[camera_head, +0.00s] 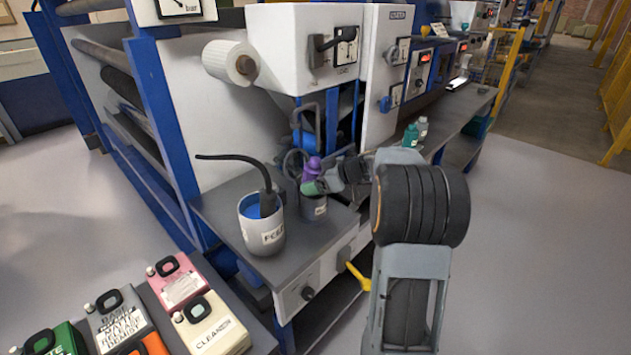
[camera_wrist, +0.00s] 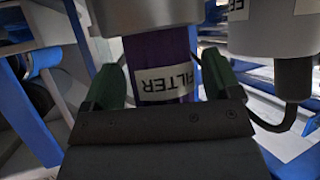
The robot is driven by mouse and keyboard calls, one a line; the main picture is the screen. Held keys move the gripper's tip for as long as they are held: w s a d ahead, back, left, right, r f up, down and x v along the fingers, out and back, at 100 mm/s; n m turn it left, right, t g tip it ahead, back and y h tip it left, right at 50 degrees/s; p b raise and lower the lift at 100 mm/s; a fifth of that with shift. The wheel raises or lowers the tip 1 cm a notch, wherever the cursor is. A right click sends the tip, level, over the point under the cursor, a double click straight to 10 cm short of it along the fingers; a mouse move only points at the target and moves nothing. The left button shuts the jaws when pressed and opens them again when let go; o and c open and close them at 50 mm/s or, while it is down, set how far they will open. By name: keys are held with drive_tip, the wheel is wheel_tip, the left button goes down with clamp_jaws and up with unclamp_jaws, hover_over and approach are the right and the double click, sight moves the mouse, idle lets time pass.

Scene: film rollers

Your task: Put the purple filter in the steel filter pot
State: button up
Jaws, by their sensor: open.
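The purple filter (camera_head: 311,168) stands upright at the steel filter pot (camera_head: 314,209), on the grey bench. In the wrist view the purple filter (camera_wrist: 146,52), with a white FILTER label, lines up with the mouth of the steel pot (camera_wrist: 155,14), its end seeming to be inside. My gripper (camera_wrist: 160,78) has its green fingers on either side of the filter, with gaps, and is open. In the head view my gripper (camera_head: 314,187) is just above the pot. How deep the filter sits is hidden.
A white feed pot (camera_head: 262,236) with blue inside and a black hose stands left of the steel pot. Labelled canisters (camera_head: 211,325) stand at lower left. Small green and white bottles (camera_head: 411,135) are farther back. A white roll (camera_head: 231,62) hangs above.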

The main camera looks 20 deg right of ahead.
drive_tip(key=v, duration=1.1)
drive_tip(key=s+a+f+m+g+h, duration=0.2)
drive_tip(key=s+a+g, duration=0.15)
drive_tip(key=a, duration=0.35)
drive_tip(key=s+a+f+m+g+h, duration=0.1)
drive_tip(key=s+a+f+m+g, duration=0.2)
drive_tip(key=a, duration=0.4)
drive_tip(key=s+a+f+m+h, duration=0.2)
drive_tip(key=s+h, duration=0.1)
drive_tip(key=s, duration=0.2)
drive_tip(key=s+a+f+m+h, duration=0.2)
drive_tip(key=s+f, duration=0.1)
drive_tip(key=s, duration=0.3)
drive_tip(key=shift+s+a+f+t+h, duration=0.15)
drive_tip(key=shift+s+a+t+h, duration=0.1)
drive_tip(key=shift+t+h, duration=0.15)
wheel_tip(320, 180, up, 13)
drive_tip(key=p, duration=1.1)
drive_tip(key=shift+s, duration=0.2)
drive_tip(key=shift+a+t, duration=0.15)
drive_tip(key=shift+t, duration=0.1)
